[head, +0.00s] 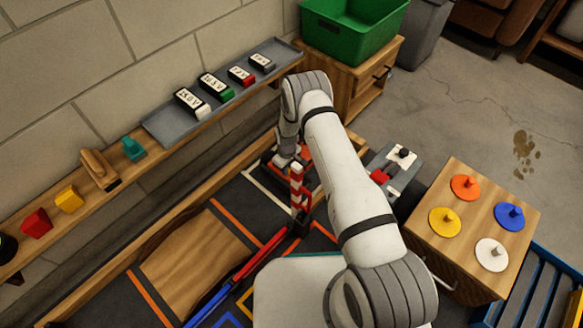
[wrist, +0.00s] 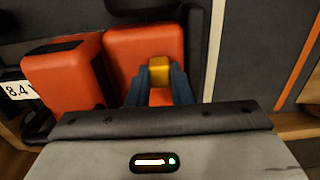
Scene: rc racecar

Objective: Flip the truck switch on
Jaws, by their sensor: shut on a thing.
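The truck (head: 305,152) is orange and black and sits on the dark bench top, mostly hidden behind my arm in the head view. In the wrist view its orange body panels (wrist: 62,80) fill the upper left. A small yellow switch (wrist: 159,64) stands on the right orange panel. My gripper (wrist: 159,82) has its two blue-grey fingers on either side of the yellow switch, shut on it. In the head view my gripper (head: 284,160) is low over the truck, its fingertips not clearly visible.
A red-white striped post (head: 298,187) stands close beside my arm. A grey tray (head: 165,126) with labelled packs lies on the wall shelf. A wooden stand (head: 468,240) with coloured knobbed discs is at right. A green bin (head: 352,38) stands behind.

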